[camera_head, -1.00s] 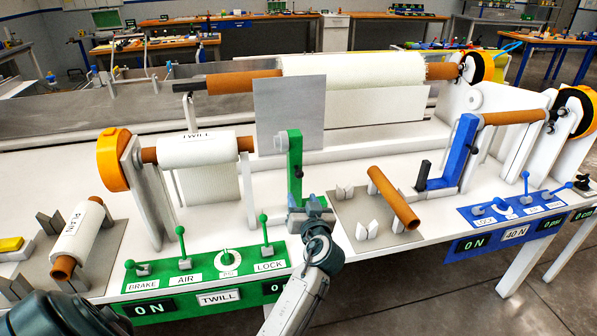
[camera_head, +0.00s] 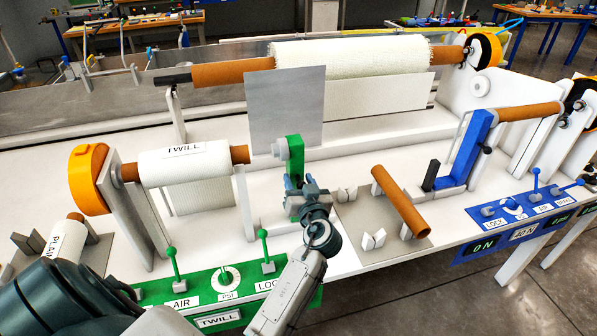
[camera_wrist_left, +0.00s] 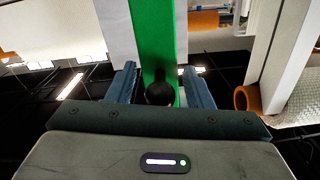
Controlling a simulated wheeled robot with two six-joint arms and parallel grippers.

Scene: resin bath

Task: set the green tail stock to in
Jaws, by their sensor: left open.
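The green tail stock (camera_head: 296,151) is an upright green post with a grey disc at its top. It stands right of the twill roll (camera_head: 185,163), and a gap shows between the disc and the brown core end (camera_head: 240,154). My left gripper (camera_head: 304,190) is at the lower front of the post, hiding part of it. In the left wrist view my left gripper (camera_wrist_left: 161,82) is open. Its fingers lie on either side of the green post (camera_wrist_left: 153,40) and a black knob (camera_wrist_left: 160,94). Contact cannot be told. My right gripper is not in view.
The green control panel (camera_head: 200,290) with levers lies front left. A grey sheet (camera_head: 285,110) hangs behind the tail stock. A loose brown tube (camera_head: 400,200) lies on a grey plate to the right, before the blue tail stock (camera_head: 472,150).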

